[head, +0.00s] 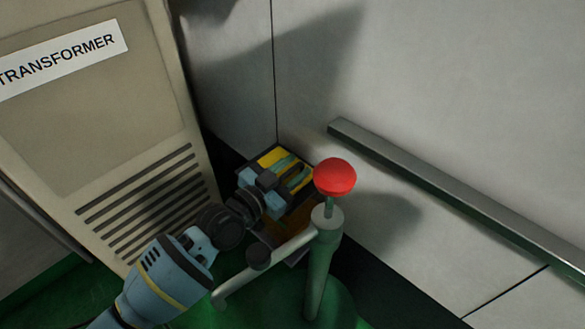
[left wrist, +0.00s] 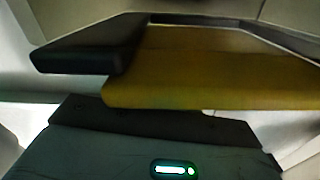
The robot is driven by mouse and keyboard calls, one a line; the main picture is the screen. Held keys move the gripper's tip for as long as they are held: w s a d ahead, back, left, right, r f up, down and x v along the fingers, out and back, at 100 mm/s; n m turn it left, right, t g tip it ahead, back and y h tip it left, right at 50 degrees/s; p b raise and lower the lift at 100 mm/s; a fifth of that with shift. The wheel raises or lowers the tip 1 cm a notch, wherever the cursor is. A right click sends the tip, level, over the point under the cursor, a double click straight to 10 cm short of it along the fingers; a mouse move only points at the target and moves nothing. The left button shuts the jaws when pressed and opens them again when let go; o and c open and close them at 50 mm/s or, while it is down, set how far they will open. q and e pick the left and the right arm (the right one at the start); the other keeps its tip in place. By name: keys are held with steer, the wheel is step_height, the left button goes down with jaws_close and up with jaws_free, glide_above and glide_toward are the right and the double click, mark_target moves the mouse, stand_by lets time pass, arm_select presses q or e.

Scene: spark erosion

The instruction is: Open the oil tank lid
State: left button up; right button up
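A small box with a dark rim and a yellow top (head: 271,157) stands low in the corner between the transformer and the pale wall. It looks like the oil tank, but no label shows. An orange-brown part of it shows lower down, behind my arm. My left gripper (head: 291,174) is over the yellow top, at or very near it; contact and finger gap are unclear. In the left wrist view, a yellow slab (left wrist: 220,82) with a dark edge is close in front of the gripper body. My right gripper is not in view.
The beige transformer cabinet (head: 90,120) is at left. A grey rail (head: 440,185) runs along the right wall.

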arm_select(q)
steer(key=shift+c, duration=0.2)
jaws_close()
steer(key=shift+r, duration=0.1)
